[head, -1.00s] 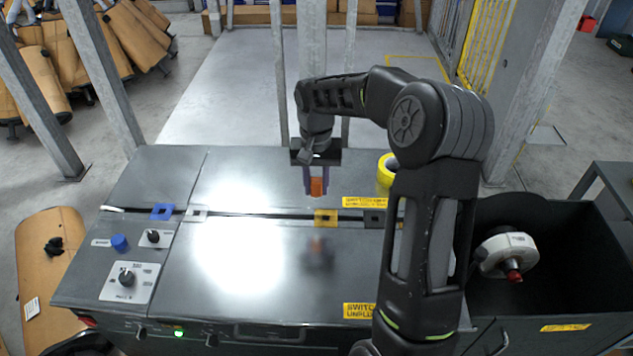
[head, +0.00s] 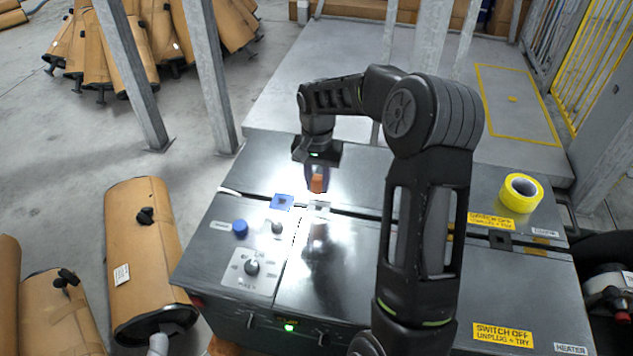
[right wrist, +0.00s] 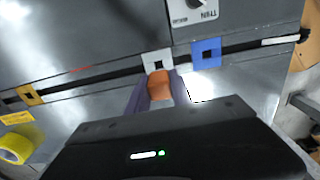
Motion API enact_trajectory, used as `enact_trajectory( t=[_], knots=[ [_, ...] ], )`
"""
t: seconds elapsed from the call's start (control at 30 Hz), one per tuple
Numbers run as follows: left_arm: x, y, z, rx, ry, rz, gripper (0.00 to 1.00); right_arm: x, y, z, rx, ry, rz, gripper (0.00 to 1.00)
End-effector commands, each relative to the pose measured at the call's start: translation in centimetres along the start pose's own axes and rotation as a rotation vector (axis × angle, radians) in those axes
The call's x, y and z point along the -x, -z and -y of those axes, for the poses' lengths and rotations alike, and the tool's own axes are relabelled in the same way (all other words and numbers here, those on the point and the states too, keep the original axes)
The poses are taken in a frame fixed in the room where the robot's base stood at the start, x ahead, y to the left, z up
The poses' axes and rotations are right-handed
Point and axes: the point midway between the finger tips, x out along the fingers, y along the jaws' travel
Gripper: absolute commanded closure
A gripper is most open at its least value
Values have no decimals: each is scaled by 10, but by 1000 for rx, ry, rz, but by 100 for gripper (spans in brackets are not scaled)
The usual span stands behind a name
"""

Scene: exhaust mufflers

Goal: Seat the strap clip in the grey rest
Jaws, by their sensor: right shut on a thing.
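The orange strap clip (head: 318,183) is held between the purple-grey fingers of my right gripper (head: 316,178). In the right wrist view the clip (right wrist: 160,86) sits between both fingertips, just short of the grey rest (right wrist: 157,60). The grey rest is a pale square plate with a dark square opening, set along the dark slot of the bench. In the head view the grey rest (head: 319,207) is just below the clip. The clip appears held above the bench; the exact gap is unclear. My left gripper is out of view.
A blue rest (head: 282,202) lies left of the grey one. A yellow rest (right wrist: 30,95) shows in the right wrist view, and a dark rest (head: 500,240) lies farther right. Yellow tape (head: 521,193) stands on the bench (head: 350,270). Knobs occupy its left end.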

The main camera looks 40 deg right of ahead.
Motion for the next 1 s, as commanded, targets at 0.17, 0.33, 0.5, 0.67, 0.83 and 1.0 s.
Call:
enact_trajectory(
  t=[0.17, 0.33, 0.5, 0.67, 0.83, 1.0],
  knots=[
    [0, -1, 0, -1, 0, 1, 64, 0, 0, 0, -5, 0, -1, 100],
    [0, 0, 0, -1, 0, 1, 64, 0, 0, 0, -4, 0, -1, 100],
    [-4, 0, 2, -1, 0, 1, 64, -6, 0, 0, -4, 0, 0, 100],
    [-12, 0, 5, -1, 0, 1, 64, -17, 0, 0, -5, 0, 0, 100],
    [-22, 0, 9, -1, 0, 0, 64, -32, 0, 0, -5, 1, 0, 100],
    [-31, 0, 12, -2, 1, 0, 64, -47, 0, 0, -4, 0, 0, 100]
  ],
)
